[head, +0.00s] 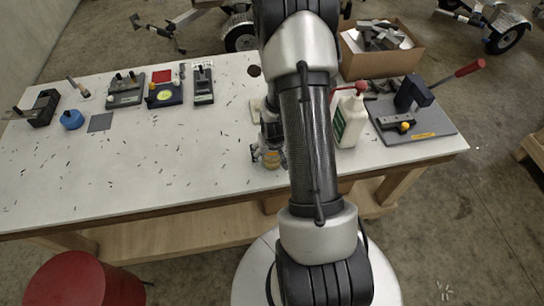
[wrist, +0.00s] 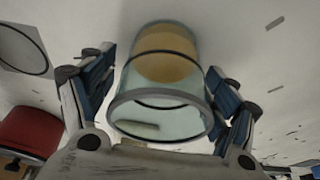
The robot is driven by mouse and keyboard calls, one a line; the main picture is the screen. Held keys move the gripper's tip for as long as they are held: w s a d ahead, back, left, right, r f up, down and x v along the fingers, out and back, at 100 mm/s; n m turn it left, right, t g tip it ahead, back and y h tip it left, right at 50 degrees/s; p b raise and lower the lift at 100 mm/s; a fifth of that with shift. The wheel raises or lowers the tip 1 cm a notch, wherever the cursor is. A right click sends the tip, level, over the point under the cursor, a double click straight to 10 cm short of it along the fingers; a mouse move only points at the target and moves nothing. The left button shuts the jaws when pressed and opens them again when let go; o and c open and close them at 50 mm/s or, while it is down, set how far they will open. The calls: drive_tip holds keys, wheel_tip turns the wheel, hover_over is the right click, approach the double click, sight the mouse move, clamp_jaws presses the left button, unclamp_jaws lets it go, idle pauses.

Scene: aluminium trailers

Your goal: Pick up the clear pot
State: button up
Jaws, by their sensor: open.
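The clear pot (wrist: 162,85) fills the middle of the wrist view. It is a see-through cup with a dark ring around it and something yellowish showing at its far end. My gripper (wrist: 163,90) is open, with one blue-padded finger on each side of the pot. Whether either finger touches it I cannot tell.
A white bottle with a red top (head: 350,118) stands just right of my arm. A lever tool on a grey plate (head: 425,130) and a cardboard box (head: 385,60) lie further right.

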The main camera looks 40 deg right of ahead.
drive_tip(key=c, duration=1.2)
